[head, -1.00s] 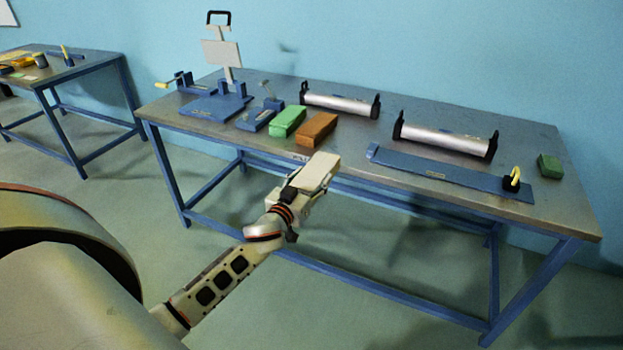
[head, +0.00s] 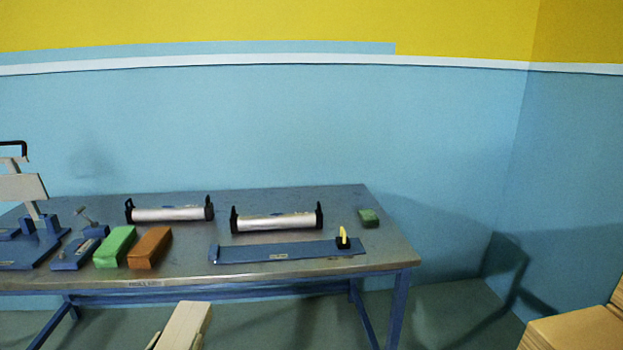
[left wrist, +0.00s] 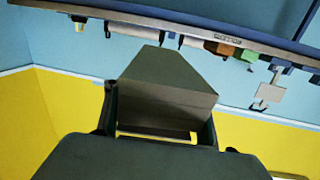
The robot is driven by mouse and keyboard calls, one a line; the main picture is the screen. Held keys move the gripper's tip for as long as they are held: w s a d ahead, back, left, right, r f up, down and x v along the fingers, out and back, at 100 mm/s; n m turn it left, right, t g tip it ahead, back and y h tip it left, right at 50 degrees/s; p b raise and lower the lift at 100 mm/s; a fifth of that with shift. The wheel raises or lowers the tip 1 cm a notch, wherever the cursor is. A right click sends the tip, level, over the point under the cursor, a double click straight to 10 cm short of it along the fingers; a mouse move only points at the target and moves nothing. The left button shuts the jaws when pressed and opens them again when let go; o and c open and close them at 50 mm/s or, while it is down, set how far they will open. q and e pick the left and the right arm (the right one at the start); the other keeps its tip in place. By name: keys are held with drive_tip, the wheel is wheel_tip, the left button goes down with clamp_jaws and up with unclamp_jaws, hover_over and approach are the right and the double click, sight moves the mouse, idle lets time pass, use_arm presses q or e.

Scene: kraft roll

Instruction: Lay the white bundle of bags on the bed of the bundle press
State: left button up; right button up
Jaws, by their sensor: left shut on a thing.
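The white bundle of bags (head: 187,325) is at the bottom of the head view, in front of the table and below its top. It also shows, dark in shadow, in the left wrist view (left wrist: 165,85). My left gripper (left wrist: 160,125) is shut on it, with a finger on each side. In the head view the gripper is almost wholly below the frame. The bundle press (head: 22,187), with a pale plate and black handle, stands at the table's left, cut by the frame edge. Its blue bed (head: 38,252) looks empty where it shows. My right gripper is not in view.
On the table (head: 190,277) are a blue tool (head: 78,252), a green bundle (head: 115,246) and an orange bundle (head: 150,247) right of the press. Two silver rolls (head: 275,222), a long blue strip (head: 285,252) and a green block (head: 368,217) lie further right. Cardboard (head: 575,330) stands lower right.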

use_arm(q)
drive_tip(key=s+d+r, duration=0.4)
drive_tip(key=s, duration=0.4)
drive_tip(key=shift+r, duration=0.4)
drive_tip(key=shift+w, duration=0.1)
idle(0.7)
drive_tip(key=w+a+f, duration=0.1)
drive_tip(key=w+f, duration=0.1)
drive_tip(key=w, duration=0.1)
drive_tip(key=w+a+f, duration=0.1)
drive_tip(key=w+f, duration=0.1)
drive_tip(key=w, duration=0.1)
drive_tip(key=w+a+f, duration=0.1)
drive_tip(key=w+a, duration=0.1)
drive_tip(key=w, duration=0.1)
drive_tip(key=shift+w+a+f, duration=0.1)
drive_tip(key=shift+w+f, duration=0.1)
drive_tip(key=shift+f, duration=0.2)
drive_tip(key=w+a+f+n+y, duration=0.1)
drive_tip(key=w+a+y, duration=0.1)
drive_tip(key=w+a, duration=0.8)
drive_tip(key=shift+w+a+f+n, duration=0.15)
drive_tip(key=shift+w+a+n, duration=0.2)
drive_tip(key=shift+a, duration=0.7)
